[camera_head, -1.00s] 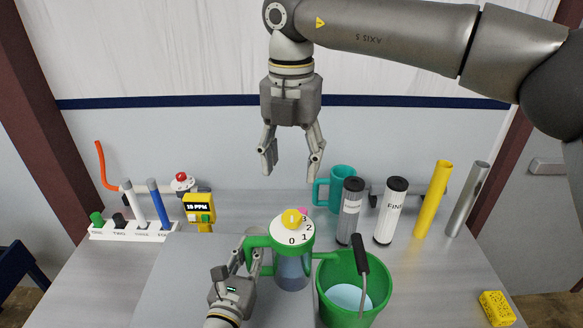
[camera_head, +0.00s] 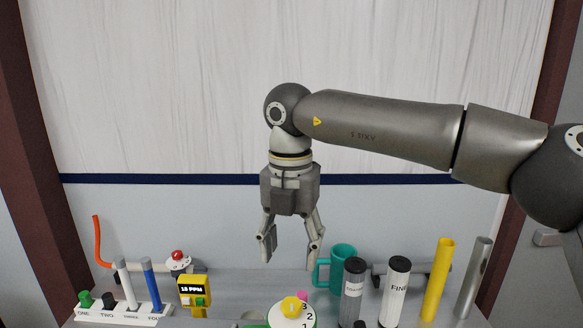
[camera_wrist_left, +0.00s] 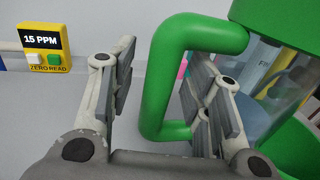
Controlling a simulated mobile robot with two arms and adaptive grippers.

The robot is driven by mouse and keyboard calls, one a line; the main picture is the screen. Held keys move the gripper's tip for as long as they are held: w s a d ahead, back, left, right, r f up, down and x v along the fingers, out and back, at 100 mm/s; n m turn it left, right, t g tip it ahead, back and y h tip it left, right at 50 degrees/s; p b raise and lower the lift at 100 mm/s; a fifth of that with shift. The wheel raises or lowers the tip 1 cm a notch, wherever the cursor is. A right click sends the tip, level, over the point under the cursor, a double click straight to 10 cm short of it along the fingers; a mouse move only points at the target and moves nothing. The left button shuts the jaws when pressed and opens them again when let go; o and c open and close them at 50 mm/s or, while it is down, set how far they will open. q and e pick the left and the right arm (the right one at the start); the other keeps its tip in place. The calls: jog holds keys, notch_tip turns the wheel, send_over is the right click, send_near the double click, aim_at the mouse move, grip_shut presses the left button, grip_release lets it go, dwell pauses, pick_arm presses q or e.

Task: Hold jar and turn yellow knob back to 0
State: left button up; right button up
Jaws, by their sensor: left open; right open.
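The jar's white dial lid (camera_head: 304,318) shows at the bottom edge of the head view, with the yellow knob (camera_head: 291,304) on top and the marks 3 and 2 beside it. The knob's pointing direction is too small to tell. The jar's body is cut off there. In the left wrist view its green handle (camera_wrist_left: 160,75) and clear body (camera_wrist_left: 262,105) show. My left gripper (camera_wrist_left: 165,90) is open, with one finger on each side of the handle and the right finger inside the loop. My right gripper (camera_head: 291,255) is open and empty, hanging fingers-down above the knob.
A teal mug (camera_head: 343,265), two dark-capped bottles (camera_head: 353,292) (camera_head: 397,285), a yellow tube (camera_head: 438,280) and a grey tube (camera_head: 473,278) stand right of the jar. A pen rack (camera_head: 125,316) and a yellow 15 PPM meter (camera_head: 194,293) stand left.

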pick_arm(q)
jog(key=shift+s+f, duration=0.1)
jog(key=s, duration=0.4)
jog(key=s+a, duration=0.1)
jog(key=s, duration=0.2)
jog(key=s+a, duration=0.1)
jog(key=s, duration=0.3)
jog(key=shift+s+a, duration=0.15)
jog(key=shift+s, duration=0.15)
jog(key=shift+s, duration=0.1)
